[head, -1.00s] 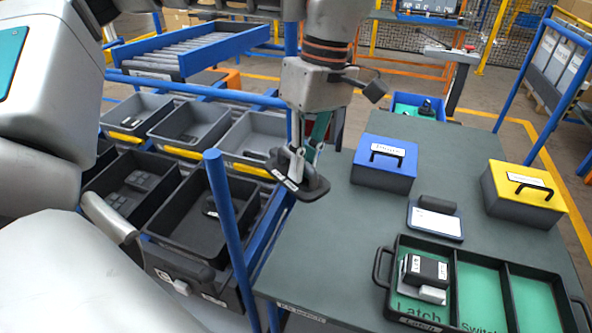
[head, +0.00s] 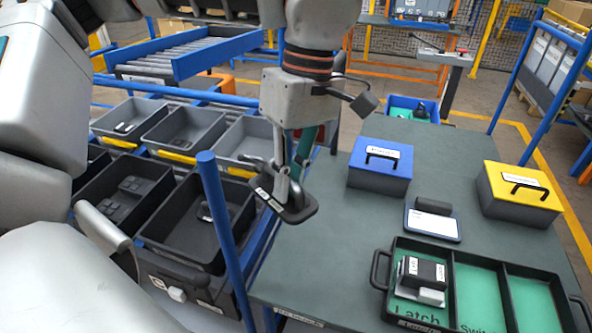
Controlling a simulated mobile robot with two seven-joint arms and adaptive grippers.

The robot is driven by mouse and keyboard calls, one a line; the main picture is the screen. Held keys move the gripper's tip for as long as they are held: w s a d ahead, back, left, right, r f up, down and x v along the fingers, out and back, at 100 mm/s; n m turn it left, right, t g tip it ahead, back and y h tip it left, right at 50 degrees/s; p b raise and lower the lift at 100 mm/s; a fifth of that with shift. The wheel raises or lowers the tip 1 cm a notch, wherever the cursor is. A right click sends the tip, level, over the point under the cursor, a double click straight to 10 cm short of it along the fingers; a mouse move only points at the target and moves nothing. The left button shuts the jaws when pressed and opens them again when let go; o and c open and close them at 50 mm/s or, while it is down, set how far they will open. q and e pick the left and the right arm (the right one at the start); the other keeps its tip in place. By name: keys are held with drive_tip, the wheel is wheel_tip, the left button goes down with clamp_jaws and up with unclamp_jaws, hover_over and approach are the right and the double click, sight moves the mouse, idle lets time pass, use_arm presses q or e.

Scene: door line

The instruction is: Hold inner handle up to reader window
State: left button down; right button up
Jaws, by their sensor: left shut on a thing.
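My left gripper (head: 291,182) points down over the left edge of the table and is shut on a dark inner handle (head: 294,211). The handle is a flat black piece with a white label on its left side, held clear above the surface. A low device with a pale window (head: 433,224), which seems to be the reader, lies on the table to the right of the gripper, with a dark block at its back. The handle is apart from this window. My right gripper is not in view.
A blue box (head: 379,178) and a yellow box (head: 519,205) stand on the table (head: 335,243). A black tray (head: 446,247) with green compartments holds a latch part (head: 420,272). A blue post (head: 222,226) and black bins (head: 183,231) stand left of the table.

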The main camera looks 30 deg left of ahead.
use_arm(q)
drive_tip(key=s+d+b, duration=0.1)
drive_tip(key=s, duration=0.5)
drive_tip(key=shift+s+d, duration=0.25)
